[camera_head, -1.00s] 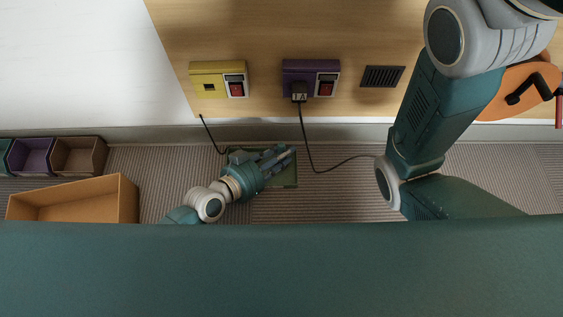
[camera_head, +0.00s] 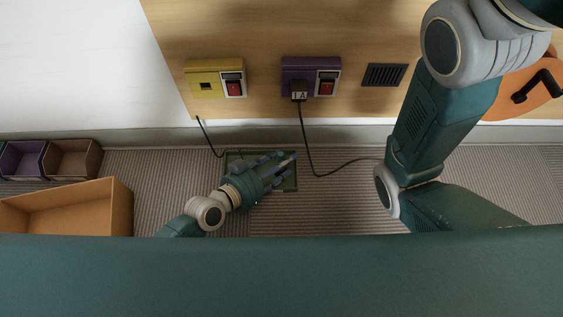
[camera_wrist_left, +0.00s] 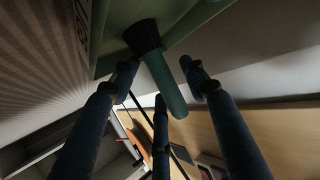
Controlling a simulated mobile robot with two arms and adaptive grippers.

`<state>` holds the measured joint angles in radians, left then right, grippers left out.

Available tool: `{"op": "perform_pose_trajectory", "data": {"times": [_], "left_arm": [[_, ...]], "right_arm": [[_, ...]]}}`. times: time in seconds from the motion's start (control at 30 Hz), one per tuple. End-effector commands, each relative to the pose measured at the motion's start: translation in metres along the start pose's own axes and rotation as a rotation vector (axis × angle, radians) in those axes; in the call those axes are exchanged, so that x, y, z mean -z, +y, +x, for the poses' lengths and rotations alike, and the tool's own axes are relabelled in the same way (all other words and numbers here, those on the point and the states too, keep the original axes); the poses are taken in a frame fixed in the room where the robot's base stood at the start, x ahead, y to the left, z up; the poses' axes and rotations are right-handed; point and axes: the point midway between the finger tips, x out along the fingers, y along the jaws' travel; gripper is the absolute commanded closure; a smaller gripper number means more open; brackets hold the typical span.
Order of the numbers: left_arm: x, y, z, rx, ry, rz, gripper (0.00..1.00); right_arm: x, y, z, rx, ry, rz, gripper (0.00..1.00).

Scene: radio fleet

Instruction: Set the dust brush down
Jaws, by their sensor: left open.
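My left gripper (camera_head: 280,166) is open above the green tray (camera_head: 290,184) on the ribbed floor, with its fingers pointing right. In the left wrist view the dust brush shows a teal handle (camera_wrist_left: 166,84) and a dark bristle end (camera_wrist_left: 143,36). The handle lies between the spread fingers, with visible room beside it. The bristle end is against or close to the green tray (camera_wrist_left: 196,22); exact contact is unclear. In the head view the gripper mostly hides the brush. My right arm crosses the right side; its gripper is out of the picture.
An orange-tan open bin (camera_head: 122,210) stands left of my arm, with small purple (camera_head: 24,158) and brown (camera_head: 72,158) bins behind. A yellow socket box (camera_head: 203,84) and a purple one (camera_head: 300,72) are on the wooden panel. Their black cords (camera_head: 307,150) run near the tray.

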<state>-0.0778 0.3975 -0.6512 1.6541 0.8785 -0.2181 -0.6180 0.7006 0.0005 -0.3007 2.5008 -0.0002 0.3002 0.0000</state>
Motion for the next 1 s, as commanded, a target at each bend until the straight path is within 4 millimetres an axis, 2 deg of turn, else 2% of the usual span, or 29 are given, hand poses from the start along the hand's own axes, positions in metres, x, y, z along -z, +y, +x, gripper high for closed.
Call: {"op": "perform_pose_trajectory", "data": {"times": [0.17,0.5,0.7,0.83,1.0], "left_arm": [[0.004,0.0,-0.007,0.0,-0.002,0.002,0.55],[0.006,0.0,-0.078,-0.001,-0.005,0.004,0.55],[0.004,0.0,-0.11,-0.001,-0.004,0.002,0.55],[0.004,0.0,-0.119,0.0,-0.002,0.001,0.55],[0.003,0.0,-0.122,0.0,0.001,0.0,0.55]], "right_arm": [[-0.003,0.001,0.007,0.0,0.0,0.0,1.0],[-0.013,0.008,0.036,0.0,-0.001,0.0,1.0],[-0.016,0.01,0.047,0.0,0.001,-0.001,1.0],[-0.018,0.011,0.047,-0.002,-0.003,0.0,1.0],[-0.022,0.011,0.043,-0.007,-0.017,0.001,1.0]]}}
